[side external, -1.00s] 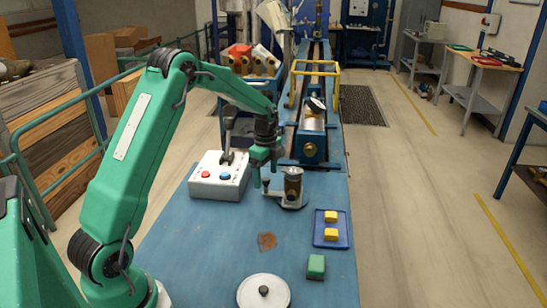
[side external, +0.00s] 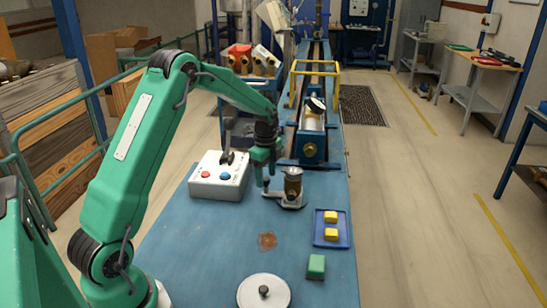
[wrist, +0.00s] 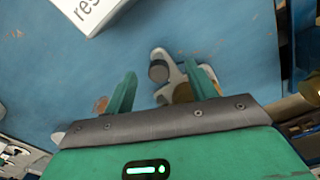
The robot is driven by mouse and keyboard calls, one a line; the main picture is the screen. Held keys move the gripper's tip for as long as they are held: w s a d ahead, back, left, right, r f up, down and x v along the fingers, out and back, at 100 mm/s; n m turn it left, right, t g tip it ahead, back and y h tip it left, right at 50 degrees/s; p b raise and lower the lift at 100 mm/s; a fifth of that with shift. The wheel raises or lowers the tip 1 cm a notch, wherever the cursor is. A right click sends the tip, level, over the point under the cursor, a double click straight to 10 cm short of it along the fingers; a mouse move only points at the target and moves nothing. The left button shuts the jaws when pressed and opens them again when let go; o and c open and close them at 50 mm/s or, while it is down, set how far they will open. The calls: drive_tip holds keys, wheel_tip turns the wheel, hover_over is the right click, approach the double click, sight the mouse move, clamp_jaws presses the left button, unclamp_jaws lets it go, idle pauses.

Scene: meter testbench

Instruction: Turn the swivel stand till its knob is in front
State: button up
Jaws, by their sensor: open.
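The swivel stand (side external: 291,204) is a grey plate with an arm, bearing a brass-coloured cylinder (side external: 293,184), on the blue table. Its dark round knob sits at the end of the arm, on the stand's left in the side view, largely masked by my fingers. My gripper (side external: 268,177) is open and points down at the knob. In the wrist view the knob (wrist: 158,71) shows between the two fingertips of my gripper (wrist: 160,72), with a gap on each side. The brass cylinder is partly hidden behind the right finger there. I cannot tell whether either finger touches the knob.
A white button box (side external: 218,184) stands close on the left. A blue tray (side external: 319,239) with yellow blocks lies to the right. A green block (side external: 316,266) and a round white lidded thing (side external: 252,293) are nearer the camera.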

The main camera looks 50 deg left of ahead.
drive_tip(key=shift+w+a, duration=0.4)
drive_tip(key=shift+w, duration=0.1)
drive_tip(key=shift+w+a, duration=0.15)
drive_tip(key=shift+w, duration=0.05)
drive_tip(key=shift+w+a, duration=0.2)
drive_tip(key=shift+w, duration=0.15)
drive_tip(key=shift+w+a, duration=0.1)
drive_tip(key=shift+w, duration=0.15)
idle(0.4)
drive_tip(key=shift+w+a, duration=0.15)
drive_tip(key=shift+w, duration=0.4)
